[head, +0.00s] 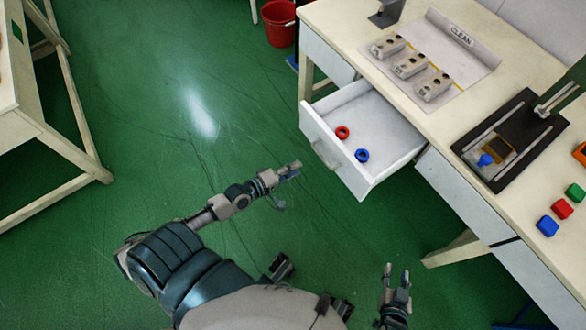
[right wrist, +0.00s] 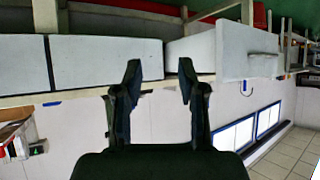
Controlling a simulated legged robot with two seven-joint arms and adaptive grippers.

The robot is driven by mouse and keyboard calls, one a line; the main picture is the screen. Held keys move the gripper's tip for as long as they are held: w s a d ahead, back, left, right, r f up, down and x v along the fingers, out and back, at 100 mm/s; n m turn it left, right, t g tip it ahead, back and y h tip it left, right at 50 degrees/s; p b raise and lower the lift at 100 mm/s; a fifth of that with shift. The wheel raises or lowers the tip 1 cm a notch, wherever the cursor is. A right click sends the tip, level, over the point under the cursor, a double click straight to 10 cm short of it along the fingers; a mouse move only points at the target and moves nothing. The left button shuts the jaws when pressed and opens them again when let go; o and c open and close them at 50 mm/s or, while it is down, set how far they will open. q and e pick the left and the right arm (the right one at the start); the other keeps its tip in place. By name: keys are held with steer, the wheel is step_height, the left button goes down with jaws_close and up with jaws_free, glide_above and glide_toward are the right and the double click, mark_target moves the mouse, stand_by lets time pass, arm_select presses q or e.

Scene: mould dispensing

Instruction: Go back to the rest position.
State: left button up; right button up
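My left gripper (head: 289,187) is in the head view, over the green floor, below and left of the open drawer. Its fingers are spread and nothing shows between them. My right gripper (head: 397,269) is low in the head view, close to my body and below the drawer. In the right wrist view my right gripper (right wrist: 159,66) has its two dark fingers apart with nothing between them. Both grippers appear clear of the furniture.
A white drawer (head: 323,153) stands open from the workbench (head: 527,62), with a red ring (head: 342,132) and a blue ring (head: 362,155) inside. Grey moulds (head: 410,66), a dark press fixture (head: 478,150) and coloured blocks (head: 562,209) are on the bench.

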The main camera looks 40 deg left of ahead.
stand_by(0.4)
arm_select(q)
steer(key=s+d+f+m+g+y+p, duration=0.25)
steer(key=s+f+m+g+p, duration=0.45)
steer(key=s+f, duration=0.55)
steer(key=s+d+f+m+g+y+p, duration=0.1)
steer(key=s+f+m+g+p, duration=0.1)
steer(key=s, duration=0.5)
steer(key=s+d+f+m+g+y+p, duration=0.1)
steer(key=s+d+f+m+g+p, duration=0.1)
steer(key=s+f+m, duration=0.5)
steer(key=shift+s+d+f+g+y+p, duration=0.3)
steer(key=shift+s+g+p, duration=0.25)
steer(key=shift+g, duration=0.45)
arm_select(e)
steer(key=s+d+f+g+h, duration=0.1)
steer(key=s+f+g, duration=0.3)
steer(key=s+f, duration=0.4)
steer(key=s+d+f+g+h, duration=0.1)
steer(key=s+d+f+g, duration=0.3)
steer(key=s+f, duration=0.5)
step_height(320, 180, down, 7)
steer(key=shift+f+g, duration=0.1)
steer(key=shift+g, duration=0.6)
arm_select(q)
steer(key=shift+a, duration=0.1)
arm_select(e)
steer(key=shift+d, duration=0.2)
